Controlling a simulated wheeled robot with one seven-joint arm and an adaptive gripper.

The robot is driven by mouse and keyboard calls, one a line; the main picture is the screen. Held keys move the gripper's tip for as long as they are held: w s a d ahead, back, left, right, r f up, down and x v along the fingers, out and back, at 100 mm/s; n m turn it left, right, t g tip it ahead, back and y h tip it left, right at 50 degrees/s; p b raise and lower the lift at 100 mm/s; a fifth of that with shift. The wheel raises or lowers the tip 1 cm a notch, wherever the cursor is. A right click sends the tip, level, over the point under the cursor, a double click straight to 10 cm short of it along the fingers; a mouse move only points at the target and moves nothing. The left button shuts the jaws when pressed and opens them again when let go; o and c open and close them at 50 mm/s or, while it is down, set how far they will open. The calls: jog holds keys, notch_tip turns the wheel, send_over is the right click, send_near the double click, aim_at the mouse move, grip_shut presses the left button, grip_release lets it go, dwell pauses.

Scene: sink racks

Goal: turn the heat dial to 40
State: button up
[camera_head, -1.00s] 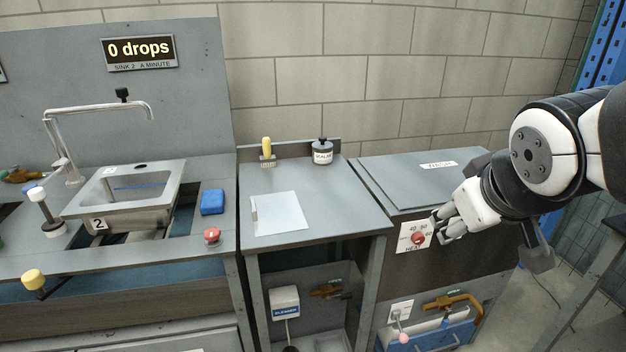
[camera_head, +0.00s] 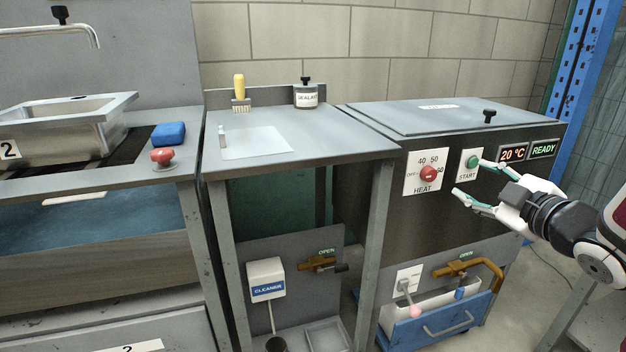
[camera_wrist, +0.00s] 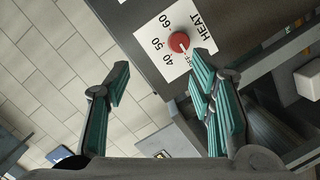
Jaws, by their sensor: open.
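The heat dial (camera_head: 428,174) is a red knob on a white plate (camera_head: 412,189) marked OFF, 40, 50, 60 and HEAT, on the front of the dark cabinet. In the wrist view the dial (camera_wrist: 179,42) shows a pale mark that appears to point toward OFF. My gripper (camera_head: 468,178) is open and empty. In the head view it is right of the dial, in front of the green START button. In the wrist view my gripper's fingertips (camera_wrist: 160,72) are apart and do not touch the dial, which lies above the gap and nearer the right finger.
The green START button (camera_head: 472,161) is right of the dial. Displays read 20 °C (camera_head: 513,153) and READY (camera_head: 543,149). The cabinet lid (camera_head: 430,115) is shut. Below are a brown valve handle (camera_head: 470,266) and blue bin (camera_head: 440,325). A grey table (camera_head: 330,145) adjoins left.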

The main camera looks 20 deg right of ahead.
aim_at(432, 176)
notch_tip(432, 176, down, 4)
jog(key=s+f+n+t+y+b, duration=0.1)
jog(key=s+y+b, duration=0.1)
jog(key=s+b, duration=0.15)
jog(key=shift+t, duration=0.3)
jog(key=w+p, duration=0.1)
jog(key=w, duration=0.3)
jog(key=w+p, duration=0.1)
jog(key=w, duration=0.4)
jog(key=w+p, duration=0.2)
jog(key=w, duration=0.3)
jog(key=shift+w+a+r, duration=0.2)
jog(key=shift+a+r, duration=0.15)
jog(key=c, duration=1.2)
